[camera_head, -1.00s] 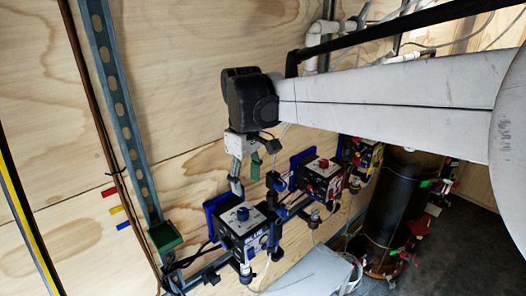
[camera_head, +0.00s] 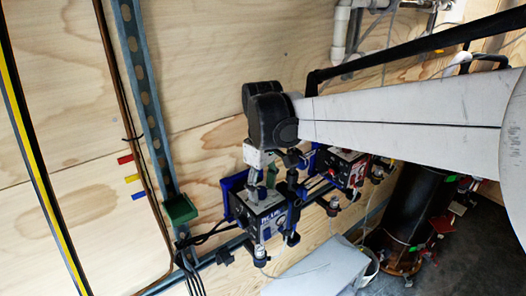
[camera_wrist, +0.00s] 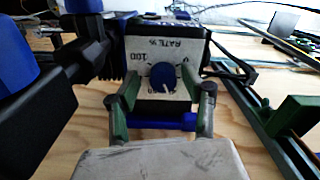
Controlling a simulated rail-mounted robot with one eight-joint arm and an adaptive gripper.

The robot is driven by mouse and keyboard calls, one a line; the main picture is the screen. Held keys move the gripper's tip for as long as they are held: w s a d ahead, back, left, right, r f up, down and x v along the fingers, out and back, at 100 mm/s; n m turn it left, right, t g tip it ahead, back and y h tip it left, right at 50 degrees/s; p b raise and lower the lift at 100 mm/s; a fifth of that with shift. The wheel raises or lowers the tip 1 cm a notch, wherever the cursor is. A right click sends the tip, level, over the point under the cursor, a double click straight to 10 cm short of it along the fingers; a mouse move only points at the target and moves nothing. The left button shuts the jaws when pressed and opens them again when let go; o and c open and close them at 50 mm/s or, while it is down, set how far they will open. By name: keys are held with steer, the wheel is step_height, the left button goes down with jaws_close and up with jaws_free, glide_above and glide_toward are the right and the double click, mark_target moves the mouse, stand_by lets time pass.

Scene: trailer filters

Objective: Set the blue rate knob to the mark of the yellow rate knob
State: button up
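The blue rate knob (camera_wrist: 162,77) is on the white face of the blue unit (camera_wrist: 143,50) in the wrist view. Its white pointer line points down and slightly right in that picture. The face carries "RATE %" and a "100" at the left. My gripper (camera_wrist: 161,88) is open, with one finger on each side of the knob; contact cannot be told. In the head view my gripper (camera_head: 260,183) is over the blue unit (camera_head: 263,212) and hides its knob. The red unit (camera_head: 346,168) is behind it to the right. The yellow rate knob is not visible, with my arm across that area.
A green tray (camera_head: 180,209) on a metal strut is left of the blue unit; a green part (camera_wrist: 293,115) also shows right in the wrist view. A large blue knob-like part (camera_wrist: 14,58) is close at left. A dark cylinder (camera_head: 411,215) stands at right.

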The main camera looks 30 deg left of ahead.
steer(key=shift+s+a+r, duration=0.1)
steer(key=shift+s+a, duration=0.1)
steer(key=shift+s, duration=0.25)
jaws_close()
